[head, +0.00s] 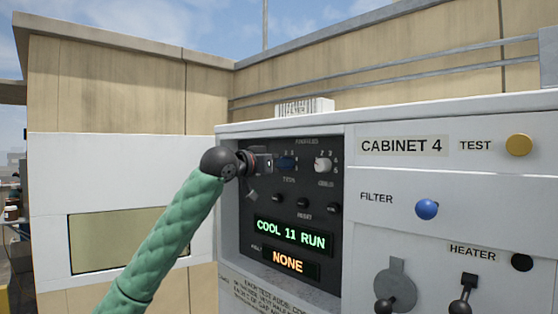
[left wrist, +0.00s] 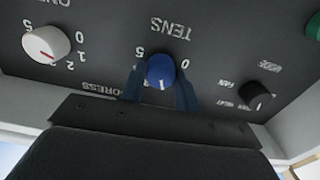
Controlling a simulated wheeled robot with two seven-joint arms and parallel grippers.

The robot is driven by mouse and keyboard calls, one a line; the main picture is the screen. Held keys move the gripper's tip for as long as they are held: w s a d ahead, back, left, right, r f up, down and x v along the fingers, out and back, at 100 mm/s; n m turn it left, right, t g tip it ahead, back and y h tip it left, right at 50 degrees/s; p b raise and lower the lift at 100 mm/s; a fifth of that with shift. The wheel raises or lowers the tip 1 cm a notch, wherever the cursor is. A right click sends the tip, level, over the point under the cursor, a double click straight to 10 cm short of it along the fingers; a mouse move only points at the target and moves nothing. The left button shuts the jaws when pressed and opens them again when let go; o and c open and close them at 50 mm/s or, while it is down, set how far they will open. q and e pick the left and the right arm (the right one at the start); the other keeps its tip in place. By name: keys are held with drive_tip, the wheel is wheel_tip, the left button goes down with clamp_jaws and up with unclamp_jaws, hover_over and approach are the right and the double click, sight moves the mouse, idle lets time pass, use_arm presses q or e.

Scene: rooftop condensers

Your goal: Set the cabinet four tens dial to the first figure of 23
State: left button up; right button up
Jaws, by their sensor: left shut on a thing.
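The blue tens dial (head: 286,162) sits on the dark panel of cabinet 4, in the upper part of the recess. In the left wrist view the tens dial (left wrist: 160,69) appears with its lettering upside down, figures around it. My left gripper (head: 271,163) reaches the panel from the left. In the left wrist view the fingers of my left gripper (left wrist: 160,80) are shut on the blue dial, one on each side. Which figure the dial points to is hard to tell. The upper green display (head: 291,234) reads COOL 11 RUN. My right gripper is not in view.
A white dial (head: 322,165) with a red mark (left wrist: 41,54) is beside the blue dial. Small dark knobs (head: 303,203) lie below. An orange display (head: 288,263) reads NONE. Yellow (head: 518,145) and blue (head: 427,209) knobs are on the cabinet face at right.

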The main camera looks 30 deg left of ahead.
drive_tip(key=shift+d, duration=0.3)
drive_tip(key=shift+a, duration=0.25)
use_arm(q)
drive_tip(key=o, duration=0.8)
drive_tip(key=shift+c, duration=0.2)
drive_tip(key=shift+o, duration=1.1)
drive_tip(key=shift+a, duration=0.1)
drive_tip(key=shift+w, duration=0.1)
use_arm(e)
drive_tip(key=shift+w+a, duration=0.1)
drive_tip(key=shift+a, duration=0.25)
use_arm(q)
drive_tip(key=b+v, duration=0.3)
drive_tip(key=v, duration=0.5)
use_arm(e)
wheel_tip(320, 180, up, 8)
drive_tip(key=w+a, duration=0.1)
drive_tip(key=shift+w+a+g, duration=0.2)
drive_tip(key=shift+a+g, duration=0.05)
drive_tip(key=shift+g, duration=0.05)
